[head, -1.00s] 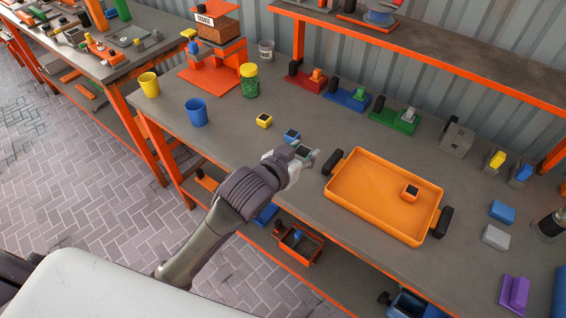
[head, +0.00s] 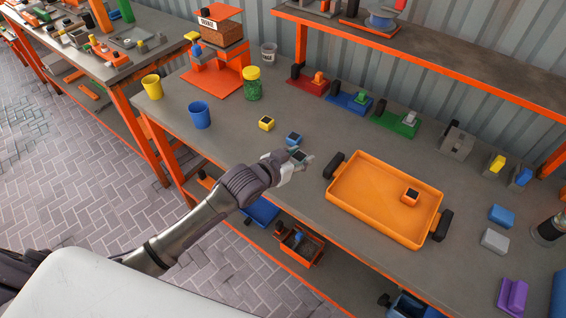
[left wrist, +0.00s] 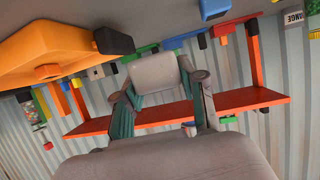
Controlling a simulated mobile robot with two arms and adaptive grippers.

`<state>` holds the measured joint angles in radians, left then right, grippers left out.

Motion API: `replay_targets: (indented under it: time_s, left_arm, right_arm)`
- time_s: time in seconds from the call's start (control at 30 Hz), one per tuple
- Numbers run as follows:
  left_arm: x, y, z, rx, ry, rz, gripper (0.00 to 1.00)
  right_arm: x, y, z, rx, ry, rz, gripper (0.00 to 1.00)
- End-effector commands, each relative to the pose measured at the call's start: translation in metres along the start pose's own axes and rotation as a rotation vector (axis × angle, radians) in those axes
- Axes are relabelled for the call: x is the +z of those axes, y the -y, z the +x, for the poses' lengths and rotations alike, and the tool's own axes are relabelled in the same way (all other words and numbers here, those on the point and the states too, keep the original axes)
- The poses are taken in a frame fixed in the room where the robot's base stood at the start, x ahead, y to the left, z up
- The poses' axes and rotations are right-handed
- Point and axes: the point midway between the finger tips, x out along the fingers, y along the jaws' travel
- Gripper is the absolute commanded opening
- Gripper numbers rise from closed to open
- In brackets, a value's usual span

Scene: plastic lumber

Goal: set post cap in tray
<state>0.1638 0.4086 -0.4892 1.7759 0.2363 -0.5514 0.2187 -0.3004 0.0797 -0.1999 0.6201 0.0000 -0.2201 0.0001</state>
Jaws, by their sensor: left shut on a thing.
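My left gripper (head: 301,162) is shut on a grey post cap with a dark square top (head: 299,155), in front of the tray's left end. In the left wrist view the grey cap (left wrist: 155,73) sits between the two fingers (left wrist: 160,108). The orange tray (head: 365,217) with black handles lies on the bench to the right of the gripper; it also shows in the left wrist view (left wrist: 40,42). An orange cap (head: 411,196) with a dark top is inside the tray. A blue cap (head: 293,139) and a yellow cap (head: 266,123) stand on the bench behind the gripper. My right gripper is not in view.
A blue cup (head: 199,115), a yellow cup (head: 152,87) and a green jar (head: 252,85) stand to the left. Red, blue and green fixtures (head: 395,124) line the back. Blue (head: 502,215) and grey (head: 495,240) blocks lie right of the tray. Bench between gripper and tray is clear.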

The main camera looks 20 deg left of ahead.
Motion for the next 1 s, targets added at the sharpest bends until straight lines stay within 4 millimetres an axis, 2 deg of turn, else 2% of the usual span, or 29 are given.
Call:
replay_targets:
  time_s: [0.03, 0.1, 0.3, 0.67, 1.0]
  left_arm:
    - [0.006, 0.014, 0.0, -0.004, 0.004, 0.004, 0.09]
    - [0.015, 0.028, 0.002, -0.004, 0.003, 0.003, 0.09]
    - [0.028, 0.049, 0.005, 0.0, -0.001, 0.0, 0.09]
    - [0.06, 0.05, 0.018, 0.001, -0.001, -0.001, 0.09]
    - [0.065, 0.05, 0.021, 0.001, -0.002, -0.001, 0.09]
  right_arm:
    - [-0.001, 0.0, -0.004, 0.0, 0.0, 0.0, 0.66]
    - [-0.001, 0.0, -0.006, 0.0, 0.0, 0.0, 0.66]
    - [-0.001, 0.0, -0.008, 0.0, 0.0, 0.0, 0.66]
    - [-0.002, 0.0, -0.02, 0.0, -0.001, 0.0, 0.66]
    - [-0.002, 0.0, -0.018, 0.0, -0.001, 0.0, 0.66]
